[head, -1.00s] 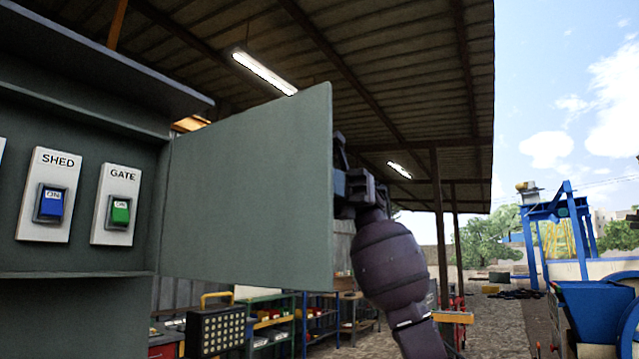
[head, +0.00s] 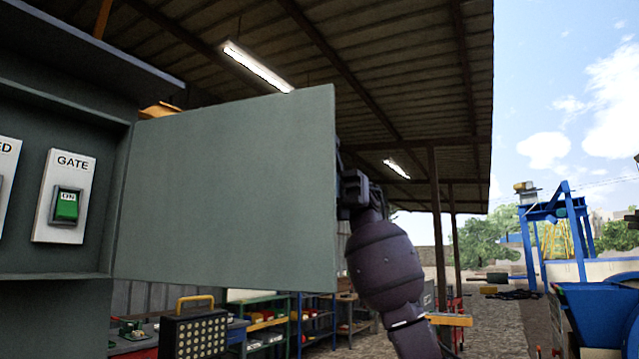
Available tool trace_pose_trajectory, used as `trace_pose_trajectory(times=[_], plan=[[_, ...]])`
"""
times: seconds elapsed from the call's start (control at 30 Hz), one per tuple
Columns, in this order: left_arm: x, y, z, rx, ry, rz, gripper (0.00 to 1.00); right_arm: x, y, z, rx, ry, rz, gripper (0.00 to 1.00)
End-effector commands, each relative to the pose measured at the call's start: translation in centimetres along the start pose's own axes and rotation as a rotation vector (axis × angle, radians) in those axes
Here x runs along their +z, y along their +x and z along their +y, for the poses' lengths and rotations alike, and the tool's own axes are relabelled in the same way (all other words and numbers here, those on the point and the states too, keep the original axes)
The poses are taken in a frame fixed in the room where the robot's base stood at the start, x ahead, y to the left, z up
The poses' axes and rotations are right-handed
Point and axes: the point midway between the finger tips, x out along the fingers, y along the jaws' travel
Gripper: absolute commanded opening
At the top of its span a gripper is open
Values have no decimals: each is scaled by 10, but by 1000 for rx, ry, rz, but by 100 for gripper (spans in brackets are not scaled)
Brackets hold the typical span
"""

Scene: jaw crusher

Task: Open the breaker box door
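The breaker box (head: 60,296) is a grey-green cabinet at the left of the head view. Its door (head: 228,190) stands swung open to the right, hinged at the box's right edge. My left gripper is out of view.
A work lamp with a yellow handle (head: 195,335) stands below the door. Shelves with coloured bins (head: 270,322) are behind it. A shed roof on posts (head: 437,220) is overhead. Blue machinery (head: 600,315) stands at the far right, with open ground between.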

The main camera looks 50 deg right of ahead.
Motion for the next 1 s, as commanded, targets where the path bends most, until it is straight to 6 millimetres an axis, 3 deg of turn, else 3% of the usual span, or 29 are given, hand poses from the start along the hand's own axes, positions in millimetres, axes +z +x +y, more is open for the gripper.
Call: trace_pose_trajectory(times=[0.63,0.67,0.8,1.0], plan=[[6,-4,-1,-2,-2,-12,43,0,0,-2,-1,3,1,0],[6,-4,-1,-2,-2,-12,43,0,0,-2,-1,3,1,14],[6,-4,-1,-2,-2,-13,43,0,0,-2,-1,2,0,35],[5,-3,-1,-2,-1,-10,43,0,0,-1,0,1,0,36]])
